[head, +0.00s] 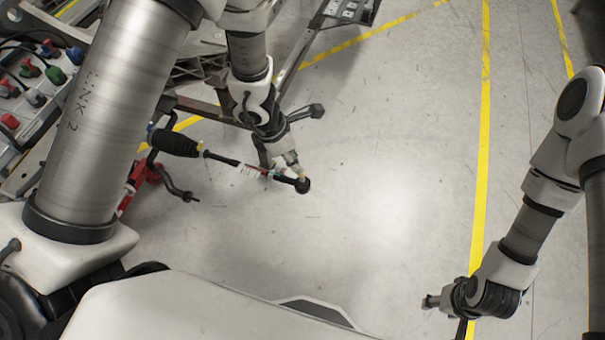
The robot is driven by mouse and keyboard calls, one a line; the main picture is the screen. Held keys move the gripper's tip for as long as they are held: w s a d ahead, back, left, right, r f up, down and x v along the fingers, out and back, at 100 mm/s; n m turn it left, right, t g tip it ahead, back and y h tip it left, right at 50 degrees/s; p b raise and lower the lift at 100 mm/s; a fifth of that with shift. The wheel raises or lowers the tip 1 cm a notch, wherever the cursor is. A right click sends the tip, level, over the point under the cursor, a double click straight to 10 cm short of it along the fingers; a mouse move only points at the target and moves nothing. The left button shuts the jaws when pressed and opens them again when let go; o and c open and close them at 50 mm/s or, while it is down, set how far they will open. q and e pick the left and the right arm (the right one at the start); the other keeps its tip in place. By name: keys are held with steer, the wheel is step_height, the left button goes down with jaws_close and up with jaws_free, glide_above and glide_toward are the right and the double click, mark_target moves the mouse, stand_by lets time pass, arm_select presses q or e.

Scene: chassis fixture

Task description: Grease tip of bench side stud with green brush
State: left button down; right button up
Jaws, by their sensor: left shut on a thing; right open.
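A steering rod with a ribbed black boot (178,143) runs from the bench side out over the floor and ends in a round black joint (303,186). A small pale yellow stud (300,173) stands at that joint. My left gripper (284,163) is right above the rod's end, close beside the stud. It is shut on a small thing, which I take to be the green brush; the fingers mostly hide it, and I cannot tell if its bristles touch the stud. My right gripper (431,301) is open and empty, low at the right, far from the rod.
A metal frame (205,105) stands behind the rod at the left. A grey box with red, green and blue connectors (32,70) is at the far left. A red part (140,180) lies below the boot. The floor (400,150) with yellow lines is clear at the middle and right.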

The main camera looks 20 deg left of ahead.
arm_select(q)
steer(key=shift+a, duration=0.5)
steer(key=shift+d, duration=0.15)
steer(key=shift+d, duration=0.85)
steer(key=shift+p+v, duration=1.5)
steer(key=shift+v, duration=1.55)
